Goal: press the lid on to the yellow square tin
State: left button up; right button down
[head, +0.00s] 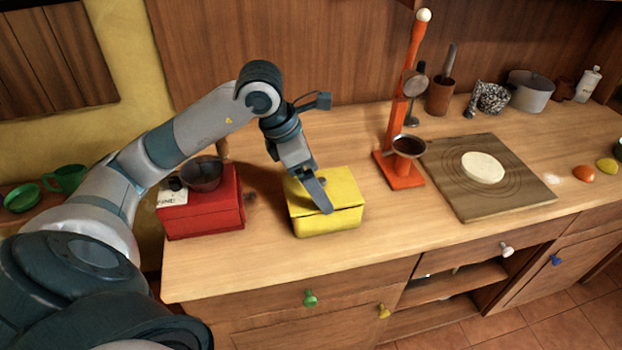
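The yellow square tin (328,222) stands on the wooden counter, near its front edge, with its yellow lid (343,187) on top. The lid looks level, but I cannot tell how tightly it sits. My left gripper (325,208) reaches in from the left and points down over the lid, its fingertips at or just above the lid's front part. The fingers look close together from this side, and I cannot see a gap between them. Part of the lid is hidden behind the gripper. My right gripper is not in view.
A red box (203,218) with a dark pan on it stands left of the tin. Right of it are an orange stand (402,175) and a wooden board (500,207) with a pale round disc. The counter (270,262) in front of the tin is clear.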

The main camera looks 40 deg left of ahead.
pick_arm(q)
jog(key=shift+f, duration=0.45)
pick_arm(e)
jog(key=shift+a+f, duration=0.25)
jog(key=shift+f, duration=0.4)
pick_arm(q)
jog(key=o, duration=0.8)
jog(key=shift+o, duration=0.2)
jog(key=shift+r, duration=0.1)
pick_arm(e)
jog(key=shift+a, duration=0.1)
pick_arm(q)
jog(key=shift+w+d+r+p, duration=0.15)
jog(key=shift+r+p, duration=0.2)
jog(key=shift+r, duration=0.15)
jog(key=shift+w+d+r+p, duration=0.15)
jog(key=shift+r+p, duration=0.15)
jog(key=shift+r, duration=0.15)
jog(key=shift+w+d+r+p, duration=0.15)
jog(key=shift+r+p, duration=0.2)
jog(key=shift+r, duration=0.15)
jog(key=shift+r+p, duration=1.3)
jog(key=shift+r, duration=0.85)
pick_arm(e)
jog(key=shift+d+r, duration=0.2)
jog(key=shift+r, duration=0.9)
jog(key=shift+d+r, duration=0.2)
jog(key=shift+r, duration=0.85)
pick_arm(q)
jog(key=shift+c, duration=0.3)
